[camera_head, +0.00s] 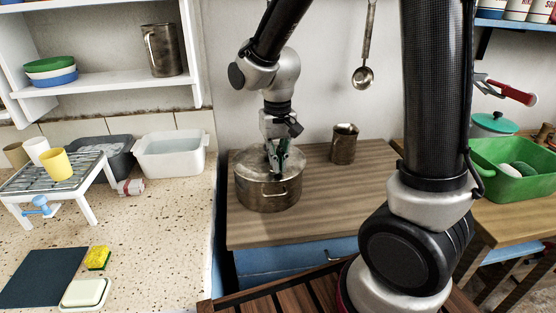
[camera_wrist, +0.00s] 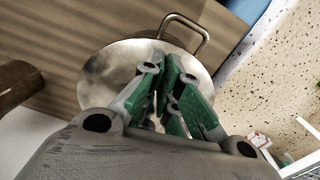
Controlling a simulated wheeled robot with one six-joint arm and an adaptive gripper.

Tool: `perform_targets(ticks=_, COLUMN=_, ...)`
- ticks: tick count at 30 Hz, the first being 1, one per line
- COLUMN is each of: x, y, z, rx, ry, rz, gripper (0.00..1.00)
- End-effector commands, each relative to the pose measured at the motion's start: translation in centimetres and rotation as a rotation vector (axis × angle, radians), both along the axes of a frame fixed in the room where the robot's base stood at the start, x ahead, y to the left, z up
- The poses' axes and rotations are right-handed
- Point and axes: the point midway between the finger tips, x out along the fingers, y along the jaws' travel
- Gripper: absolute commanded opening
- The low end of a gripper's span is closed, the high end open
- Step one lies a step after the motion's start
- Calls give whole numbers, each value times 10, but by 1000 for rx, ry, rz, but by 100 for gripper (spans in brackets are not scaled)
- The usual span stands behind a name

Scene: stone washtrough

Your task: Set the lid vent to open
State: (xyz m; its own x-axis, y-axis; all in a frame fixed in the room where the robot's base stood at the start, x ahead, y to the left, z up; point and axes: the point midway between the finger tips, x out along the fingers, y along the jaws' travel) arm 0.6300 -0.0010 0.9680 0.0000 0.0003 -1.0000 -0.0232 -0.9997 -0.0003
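A metal pot (camera_head: 268,195) with a side handle stands on the wooden counter. Its round lid (camera_head: 246,163) is on; in the wrist view the shiny lid (camera_wrist: 110,65) lies under my fingers, with the pot's loop handle (camera_wrist: 190,28) beyond it. My gripper (camera_head: 277,166) points down over the middle of the lid. In the wrist view its green-padded fingers (camera_wrist: 168,68) are drawn close together at the tips. I see nothing between them. The lid vent cannot be made out; the fingers cover the lid's middle, so its setting is hidden.
A metal mug (camera_head: 344,144) stands behind and right of the pot on the wooden counter (camera_head: 330,205). A ladle (camera_head: 364,60) hangs on the wall. Left is a speckled counter (camera_head: 150,235) with a rack (camera_head: 60,178) and tubs. A green basin (camera_head: 510,180) is at right.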

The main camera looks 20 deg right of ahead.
Motion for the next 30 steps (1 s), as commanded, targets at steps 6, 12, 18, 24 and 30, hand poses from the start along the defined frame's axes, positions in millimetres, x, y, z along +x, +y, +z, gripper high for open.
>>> perform_targets(ticks=6, x=0, y=0, z=0, rx=0, ry=-1, rz=-1, gripper=0)
perform_targets(ticks=12, x=0, y=0, z=0, rx=0, ry=-1, rz=-1, gripper=15)
perform_targets(ticks=18, x=0, y=0, z=0, rx=0, ry=0, rz=-1, gripper=31)
perform_targets(ticks=24, x=0, y=0, z=1, rx=0, ry=-1, rz=0, gripper=31)
perform_targets(ticks=30, x=1, y=0, z=24, rx=2, ry=-5, rz=0, gripper=31)
